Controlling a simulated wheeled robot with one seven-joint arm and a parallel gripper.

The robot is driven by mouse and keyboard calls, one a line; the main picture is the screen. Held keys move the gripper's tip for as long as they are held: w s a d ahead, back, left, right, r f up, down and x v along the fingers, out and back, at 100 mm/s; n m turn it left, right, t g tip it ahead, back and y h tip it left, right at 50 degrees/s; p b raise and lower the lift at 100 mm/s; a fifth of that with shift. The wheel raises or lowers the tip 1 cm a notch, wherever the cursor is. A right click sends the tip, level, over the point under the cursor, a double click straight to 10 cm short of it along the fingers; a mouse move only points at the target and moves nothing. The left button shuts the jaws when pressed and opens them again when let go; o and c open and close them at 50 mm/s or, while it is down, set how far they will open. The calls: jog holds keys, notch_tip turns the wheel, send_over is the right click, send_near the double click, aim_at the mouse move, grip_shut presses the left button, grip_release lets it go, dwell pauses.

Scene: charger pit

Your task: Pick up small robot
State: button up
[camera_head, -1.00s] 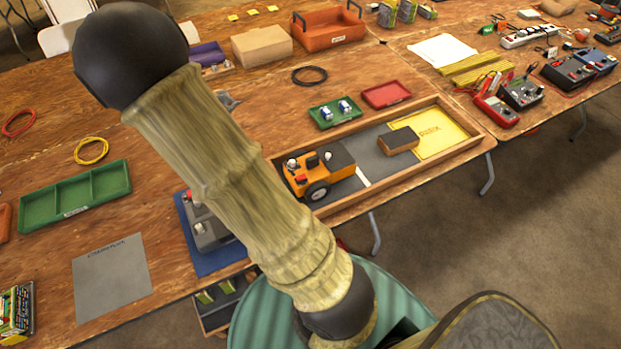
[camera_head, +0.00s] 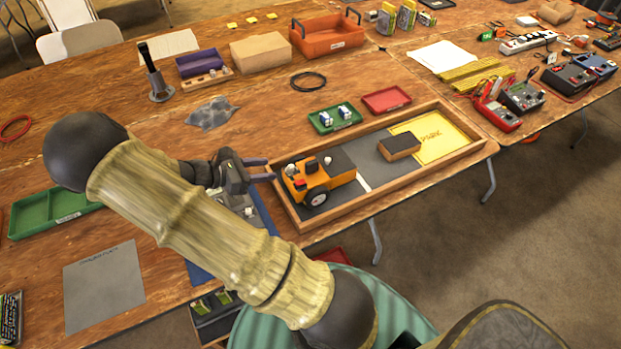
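The small robot (camera_head: 318,180), orange with a dark grey rear part and black wheels, stands upright at the left end of a wooden-rimmed tray (camera_head: 392,203). A red button and small white parts show on its top. My gripper (camera_head: 264,170) is just left of the small robot, over the tray's left end. Its two dark fingers are apart and point right towards the robot. I see nothing between them. I cannot tell whether a finger touches the robot. My arm hides part of the table to the left.
A blue mat (camera_head: 264,215) with a grey device is partly under my arm.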

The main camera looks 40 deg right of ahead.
aim_at(305, 166)
jog(key=x, duration=1)
jog(key=shift+p+x, duration=0.55)
jog(key=shift+x, duration=2.05)
jog(key=shift+s+a+f, duration=0.1)
jog(key=shift+s, duration=0.05)
grip_shut()
